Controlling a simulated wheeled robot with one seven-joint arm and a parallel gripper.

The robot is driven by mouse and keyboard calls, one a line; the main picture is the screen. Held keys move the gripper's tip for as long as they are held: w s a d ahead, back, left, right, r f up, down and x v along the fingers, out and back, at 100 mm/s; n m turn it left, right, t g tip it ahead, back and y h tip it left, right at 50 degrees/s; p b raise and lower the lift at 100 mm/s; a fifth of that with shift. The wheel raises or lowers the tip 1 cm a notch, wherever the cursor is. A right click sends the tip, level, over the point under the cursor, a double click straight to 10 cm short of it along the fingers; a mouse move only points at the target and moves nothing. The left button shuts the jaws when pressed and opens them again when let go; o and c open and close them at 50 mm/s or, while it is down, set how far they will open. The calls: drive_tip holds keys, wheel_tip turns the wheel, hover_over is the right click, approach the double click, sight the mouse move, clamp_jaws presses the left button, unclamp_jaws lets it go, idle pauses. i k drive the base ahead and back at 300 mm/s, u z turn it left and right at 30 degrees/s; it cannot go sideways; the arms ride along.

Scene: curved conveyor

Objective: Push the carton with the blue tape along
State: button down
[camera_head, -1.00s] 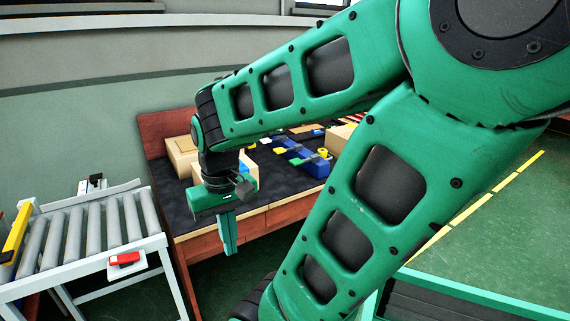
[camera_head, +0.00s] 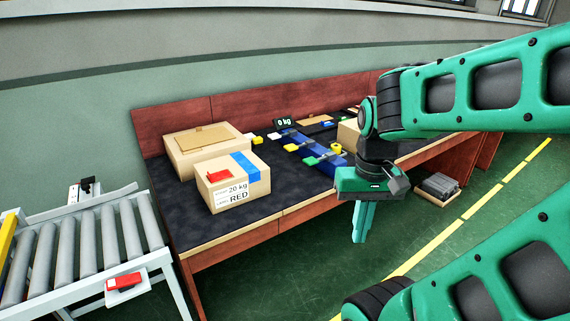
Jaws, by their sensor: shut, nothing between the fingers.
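The carton with the blue tape (camera_head: 219,189) sits upright on the dark top of the wooden bench (camera_head: 270,217), near its front left part. It has a blue strip over its top and side, a red patch on top, and a label reading "20 kg" and "RED". My gripper (camera_head: 362,238) is shut and empty, pointing down in front of the bench's front edge. It is to the right of the carton and well apart from it.
A larger plain carton (camera_head: 183,144) stands behind the taped one. A blue rack with coloured pieces (camera_head: 313,150) and another carton (camera_head: 348,134) lie to the right. A roller conveyor (camera_head: 85,240) adjoins the bench on the left. Bare bench top shows between carton and rack.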

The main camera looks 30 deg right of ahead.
sight(251, 180)
drive_tip(key=z, duration=0.15)
drive_tip(key=i, duration=1)
drive_tip(key=u, duration=0.1)
